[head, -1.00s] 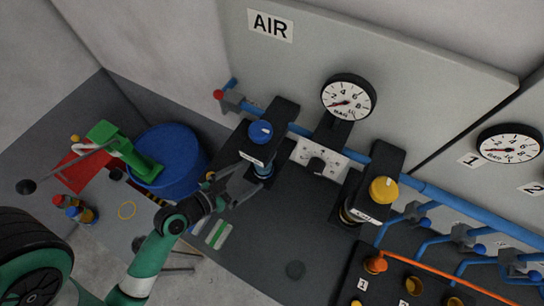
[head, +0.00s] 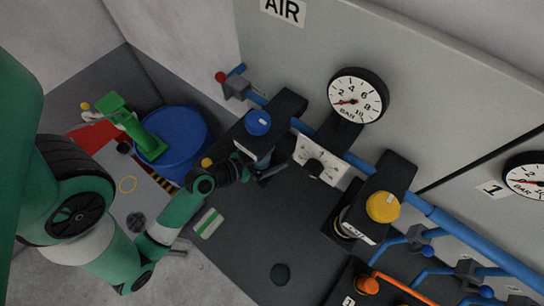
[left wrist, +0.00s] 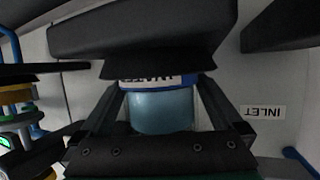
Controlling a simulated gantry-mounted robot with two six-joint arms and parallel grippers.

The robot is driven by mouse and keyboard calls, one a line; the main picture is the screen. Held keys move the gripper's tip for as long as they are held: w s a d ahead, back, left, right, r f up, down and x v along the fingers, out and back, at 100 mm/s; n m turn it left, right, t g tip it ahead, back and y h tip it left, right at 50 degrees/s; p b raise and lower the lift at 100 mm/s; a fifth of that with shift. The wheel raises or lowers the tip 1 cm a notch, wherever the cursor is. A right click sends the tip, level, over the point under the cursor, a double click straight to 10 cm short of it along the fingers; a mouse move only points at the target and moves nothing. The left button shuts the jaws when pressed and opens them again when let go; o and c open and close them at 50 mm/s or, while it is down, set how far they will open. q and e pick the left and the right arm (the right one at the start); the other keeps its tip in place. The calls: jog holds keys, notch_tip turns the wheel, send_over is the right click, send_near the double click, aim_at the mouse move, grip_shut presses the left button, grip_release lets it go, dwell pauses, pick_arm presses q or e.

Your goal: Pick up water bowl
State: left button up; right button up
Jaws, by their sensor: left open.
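The water bowl (left wrist: 160,110) is a translucent blue cup with a blue band and an upside-down white label reading WATE. It hangs upright under a black housing (left wrist: 145,30). In the head view the bowl (head: 263,161) shows partly below the unit with the blue knob (head: 258,122), behind my fingers. My left gripper (head: 259,171) is at the bowl. In the left wrist view its fingers stand open on either side of the bowl; I cannot tell whether they touch it. My right gripper is not in view.
A second unit with a yellow knob (head: 383,207) stands to the right. A blue pipe (head: 340,158) runs along the wall near a pressure gauge (head: 357,97). A blue bin (head: 180,150) and green object (head: 140,131) are at left. The dark panel below the bowl is mostly clear.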

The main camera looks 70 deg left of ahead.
pick_arm(q)
jog(key=shift+s, duration=0.25)
jog(key=shift+c, duration=0.7)
jog(key=c, duration=1.3)
jog(key=shift+c, duration=0.2)
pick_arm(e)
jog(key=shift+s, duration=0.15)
pick_arm(q)
jog(key=shift+r, duration=0.1)
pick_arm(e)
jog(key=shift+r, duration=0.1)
